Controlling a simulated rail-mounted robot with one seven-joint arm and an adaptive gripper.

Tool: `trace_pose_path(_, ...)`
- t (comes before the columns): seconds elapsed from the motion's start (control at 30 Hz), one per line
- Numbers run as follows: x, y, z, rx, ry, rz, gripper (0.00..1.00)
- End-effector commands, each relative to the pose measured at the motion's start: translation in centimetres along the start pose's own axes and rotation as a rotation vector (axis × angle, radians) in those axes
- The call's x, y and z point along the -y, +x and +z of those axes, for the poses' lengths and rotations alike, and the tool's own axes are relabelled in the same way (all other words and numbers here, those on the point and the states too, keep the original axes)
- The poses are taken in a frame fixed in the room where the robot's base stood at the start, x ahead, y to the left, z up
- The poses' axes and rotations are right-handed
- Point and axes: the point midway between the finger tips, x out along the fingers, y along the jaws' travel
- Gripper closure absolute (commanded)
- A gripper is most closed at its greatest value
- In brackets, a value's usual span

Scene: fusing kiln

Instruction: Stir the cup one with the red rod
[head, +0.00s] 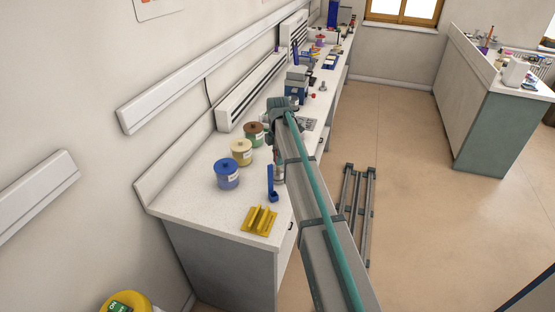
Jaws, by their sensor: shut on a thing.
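My gripper (279,172) shows only in part at the end of my arm, low over the near part of the long white bench. My own arm covers much of it. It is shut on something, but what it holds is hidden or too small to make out. I cannot make out the red rod. I cannot single out cup one; the space under and behind my arm is hidden.
The white bench (190,195) runs away along the left wall. A blue upright holder (271,184) and a yellow ridged rack (259,220) stand near its front end. A blue-grey device (297,82) and clutter stand farther back.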

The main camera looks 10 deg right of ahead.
Motion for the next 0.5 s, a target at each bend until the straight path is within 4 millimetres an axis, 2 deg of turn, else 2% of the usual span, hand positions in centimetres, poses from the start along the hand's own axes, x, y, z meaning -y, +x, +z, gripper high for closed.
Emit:
trace_pose_path(0.17, -0.1, -0.4, 0.1, 0.0, 0.0, 0.0, 1.0)
trace_pose_path(0.5, -0.1, -2.8, 0.1, 0.0, 0.0, 0.0, 1.0)
